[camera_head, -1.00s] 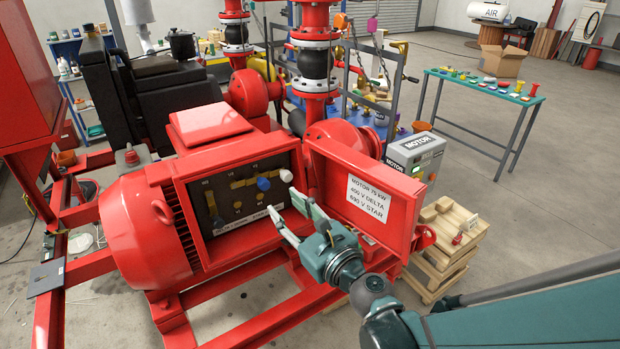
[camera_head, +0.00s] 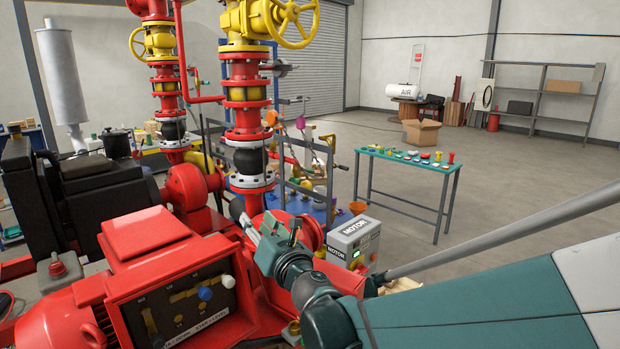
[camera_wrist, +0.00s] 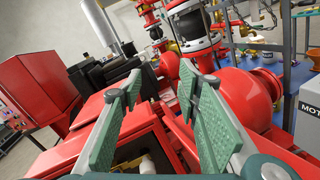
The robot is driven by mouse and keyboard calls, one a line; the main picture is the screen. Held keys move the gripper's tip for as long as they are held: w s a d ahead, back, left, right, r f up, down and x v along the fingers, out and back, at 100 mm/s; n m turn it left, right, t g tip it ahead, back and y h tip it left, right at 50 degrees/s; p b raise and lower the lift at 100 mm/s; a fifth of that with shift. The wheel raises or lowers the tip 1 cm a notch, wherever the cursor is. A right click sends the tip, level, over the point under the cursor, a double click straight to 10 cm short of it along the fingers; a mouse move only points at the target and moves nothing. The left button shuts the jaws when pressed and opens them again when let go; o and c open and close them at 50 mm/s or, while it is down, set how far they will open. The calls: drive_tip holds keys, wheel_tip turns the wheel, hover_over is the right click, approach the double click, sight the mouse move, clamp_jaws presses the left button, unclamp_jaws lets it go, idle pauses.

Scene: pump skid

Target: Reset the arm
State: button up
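My gripper (camera_head: 262,227) is raised above the right side of the red motor's terminal box (camera_head: 185,300). In the wrist view my gripper (camera_wrist: 155,92) has its two green-padded fingers spread apart with nothing between them. The terminal box is open and shows a dark panel with a blue knob (camera_head: 206,293) and a white knob (camera_head: 228,281).
Red pipes with a black bellows (camera_head: 250,160) stand just behind my gripper. A grey motor control box (camera_head: 353,243) is to the right. A green table (camera_head: 409,160) with small parts stands farther back. Open floor lies beyond it.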

drive_tip(key=d+r+m+h+b, duration=0.1)
drive_tip(key=d+m+h, duration=0.5)
drive_tip(key=d+m, duration=0.9)
drive_tip(key=s+d+f+m+g+h+b, duration=0.15)
drive_tip(key=s+d+m, duration=0.25)
drive_tip(key=d, duration=0.4)
drive_tip(key=s+d+f+m+h, duration=0.3)
drive_tip(key=d, duration=0.4)
drive_tip(key=s+d+f+m+g+b, duration=0.1)
drive_tip(key=s+d+f+m+g, duration=0.1)
drive_tip(key=s+f+m, duration=0.3)
drive_tip(key=s+d+f+m+g+y+b, duration=0.1)
drive_tip(key=s+f+m, duration=0.4)
drive_tip(key=s, duration=0.7)
drive_tip(key=s+d+f+m+g, duration=0.3)
drive_tip(key=s+f+m+g, duration=0.1)
drive_tip(key=s, duration=0.4)
wheel_tip(320, 180, down, 3)
drive_tip(key=shift+s+d+r+m+b, duration=0.2)
drive_tip(key=shift+s+m+b, duration=0.2)
drive_tip(key=shift+m, duration=0.2)
drive_tip(key=shift+c, duration=0.4)
